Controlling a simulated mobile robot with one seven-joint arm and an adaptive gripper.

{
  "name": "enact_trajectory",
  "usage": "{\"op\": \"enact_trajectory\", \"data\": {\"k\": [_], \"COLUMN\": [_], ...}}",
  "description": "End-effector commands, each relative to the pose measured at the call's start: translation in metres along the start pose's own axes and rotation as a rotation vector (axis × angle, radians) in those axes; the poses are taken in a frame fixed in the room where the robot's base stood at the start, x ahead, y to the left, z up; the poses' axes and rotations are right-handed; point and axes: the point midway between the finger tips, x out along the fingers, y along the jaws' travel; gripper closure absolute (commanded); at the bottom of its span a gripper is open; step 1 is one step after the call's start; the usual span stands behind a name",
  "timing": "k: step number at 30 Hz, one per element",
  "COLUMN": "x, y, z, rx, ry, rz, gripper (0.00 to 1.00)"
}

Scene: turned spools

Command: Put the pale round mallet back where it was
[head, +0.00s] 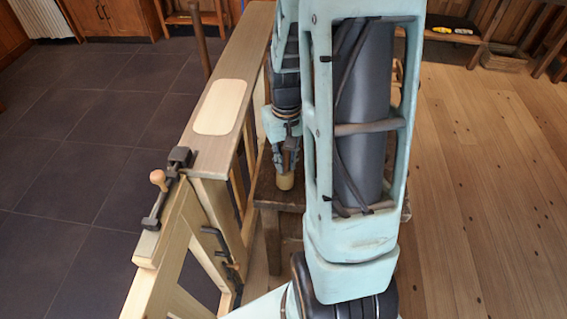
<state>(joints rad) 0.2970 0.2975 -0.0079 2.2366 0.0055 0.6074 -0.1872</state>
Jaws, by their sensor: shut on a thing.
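My gripper (287,161) points down just left of my large arm link, near the middle of the view. It is shut on a pale, round-ended wooden piece, which I take to be the pale round mallet (285,182). Only a short pale part of the mallet shows below the fingers; the rest is hidden. It is over or at the left part of a dark wooden bench (268,192). I cannot tell whether it touches the bench top. My arm hides most of the bench.
A wooden rail (205,158) with a pale rounded patch (220,107) on top runs close along the left of the gripper. A gate (150,246) with a dark latch (152,215) and wooden knob (158,177) joins it in front. Open floor lies to the right.

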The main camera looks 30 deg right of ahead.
Motion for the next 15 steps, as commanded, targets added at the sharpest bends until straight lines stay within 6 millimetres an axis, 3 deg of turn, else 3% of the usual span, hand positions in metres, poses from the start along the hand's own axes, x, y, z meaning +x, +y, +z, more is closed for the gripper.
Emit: {"op": "enact_trajectory", "data": {"k": [11, 12, 15], "x": [0.0048, 0.0043, 0.0037], "y": [0.0001, 0.0001, 0.0001], "z": [-0.0001, -0.0001, 0.0000], "rx": [0.000, 0.000, 0.000], "ry": [0.001, 0.001, 0.000], "rz": [0.000, 0.000, 0.000], "gripper": [1.00, 0.82, 0.71]}}
